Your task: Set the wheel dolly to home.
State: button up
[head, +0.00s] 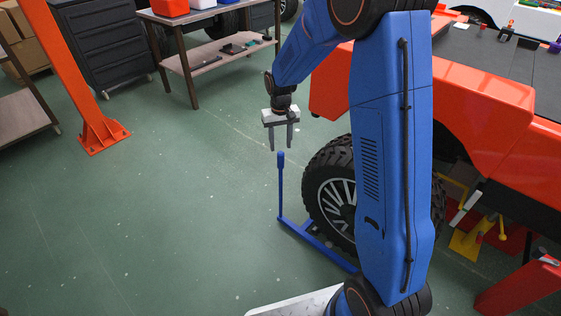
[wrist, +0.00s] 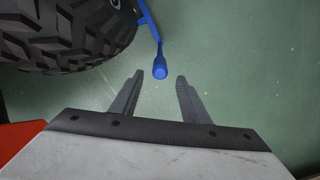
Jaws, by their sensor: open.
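The blue wheel dolly (head: 306,234) stands on the green floor, with an upright blue handle (head: 281,185) at its left end. A black knobbly wheel with a grey rim (head: 333,190) stands upright at the dolly, partly hidden behind my blue arm. My gripper (head: 281,148) is open and empty, pointing down just above the handle's top. In the wrist view the rounded handle top (wrist: 160,72) shows between and just beyond the open fingertips. The tyre (wrist: 65,35) shows at the upper left there. I cannot tell whether the handle touches a finger.
An orange vehicle body (head: 440,110) stands right of the wheel. A yellow stand (head: 470,243) is on the floor at right. A workbench (head: 215,60), dark drawer cabinet (head: 100,45) and orange post (head: 75,75) stand behind. The floor at left is clear.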

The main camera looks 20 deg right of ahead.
aim_at(281, 160)
notch_tip(281, 160, down, 10)
jog(key=shift+r, duration=0.1)
dwell(0.4)
grip_shut()
jog(key=shift+d, duration=0.15)
